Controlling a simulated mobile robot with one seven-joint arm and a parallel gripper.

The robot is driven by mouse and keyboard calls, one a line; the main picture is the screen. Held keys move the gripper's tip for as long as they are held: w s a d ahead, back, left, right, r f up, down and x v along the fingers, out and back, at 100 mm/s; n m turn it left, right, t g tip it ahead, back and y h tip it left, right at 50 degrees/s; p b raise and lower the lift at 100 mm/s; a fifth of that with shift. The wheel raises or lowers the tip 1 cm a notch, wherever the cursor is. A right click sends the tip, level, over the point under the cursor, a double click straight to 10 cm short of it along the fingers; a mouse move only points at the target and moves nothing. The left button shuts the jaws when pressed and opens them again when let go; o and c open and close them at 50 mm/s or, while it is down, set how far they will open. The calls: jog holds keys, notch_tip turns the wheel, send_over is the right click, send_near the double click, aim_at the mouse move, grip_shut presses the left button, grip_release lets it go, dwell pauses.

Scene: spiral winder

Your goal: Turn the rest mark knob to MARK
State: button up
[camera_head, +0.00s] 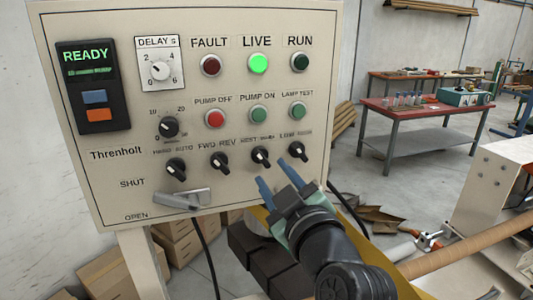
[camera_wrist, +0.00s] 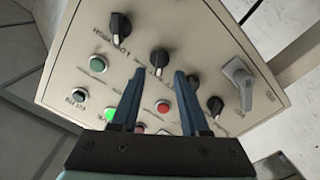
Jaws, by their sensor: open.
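The rest mark knob (camera_head: 261,156) is a black selector with a white line, third from the left in the lower knob row of the beige panel (camera_head: 105,180). Its label above is small and blurred, and I cannot tell which side its pointer is set to. In the wrist view the knob (camera_wrist: 159,62) stands between the two fingertips as seen along the jaws. My gripper (camera_head: 272,172) has its blue fingers apart and empty, just below and right of the knob in the head view. It also shows open in the wrist view (camera_wrist: 161,72). I see no clear contact.
Neighbouring knobs are FWD REV (camera_head: 219,164) on the left and another black knob (camera_head: 299,152) on the right. A grey lever (camera_head: 182,198) sticks out lower left. The LIVE lamp (camera_head: 258,65) glows green. Cardboard boxes (camera_head: 180,240) lie below the panel.

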aim_at(264, 161)
jog(key=shift+p+x, duration=0.7)
jog(key=shift+x, duration=1.65)
grip_shut()
